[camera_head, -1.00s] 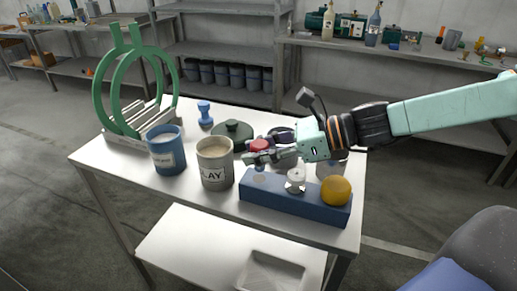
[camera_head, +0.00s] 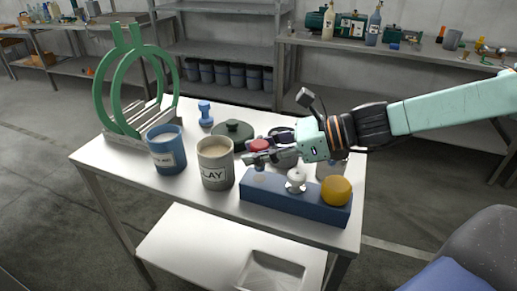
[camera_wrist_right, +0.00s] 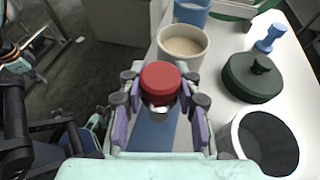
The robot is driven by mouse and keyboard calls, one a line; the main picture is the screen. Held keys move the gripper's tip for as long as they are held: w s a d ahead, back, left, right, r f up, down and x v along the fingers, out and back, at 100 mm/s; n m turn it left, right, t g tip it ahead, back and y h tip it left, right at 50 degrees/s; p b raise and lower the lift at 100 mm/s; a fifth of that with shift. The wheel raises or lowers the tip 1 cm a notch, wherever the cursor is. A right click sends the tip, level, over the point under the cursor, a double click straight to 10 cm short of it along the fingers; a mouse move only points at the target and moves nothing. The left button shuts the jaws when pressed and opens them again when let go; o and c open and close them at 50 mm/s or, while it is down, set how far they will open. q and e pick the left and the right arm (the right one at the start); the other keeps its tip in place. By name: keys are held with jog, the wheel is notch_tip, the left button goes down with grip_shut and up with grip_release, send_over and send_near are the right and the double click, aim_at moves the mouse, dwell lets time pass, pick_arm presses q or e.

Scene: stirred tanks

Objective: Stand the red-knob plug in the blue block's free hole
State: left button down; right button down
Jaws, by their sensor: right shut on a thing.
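The red-knob plug (camera_head: 258,145) is in my right gripper (camera_head: 257,154), above the left end of the blue block (camera_head: 290,207). In the right wrist view the red knob (camera_wrist_right: 160,80) sits between the two fingers, with a pale metallic part below it and the blue block (camera_wrist_right: 152,136) beneath. A white-knob plug (camera_head: 296,178) stands in the block's middle and an orange-knob one (camera_head: 337,190) at its right end. A small pale round patch shows on the block's left end; I cannot tell whether the plug's tip touches it. My left gripper is out of view.
A grey clay pot (camera_head: 215,170) stands close left of the block, with a blue pot (camera_head: 166,156) beyond. Green rings (camera_head: 118,90) stand at the back left.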

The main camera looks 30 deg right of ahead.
aim_at(259, 169)
jog(key=shift+f+b, duration=1.9)
jog(key=shift+f, duration=0.15)
jog(key=shift+r, duration=0.2)
jog(key=shift+r+p, duration=1.55)
jog(key=shift+p, duration=0.3)
dwell(0.7)
jog(key=shift+f+b, duration=1.5)
jog(key=shift+f, duration=0.25)
jog(key=c, duration=0.9)
grip_release()
jog(key=shift+o, duration=0.2)
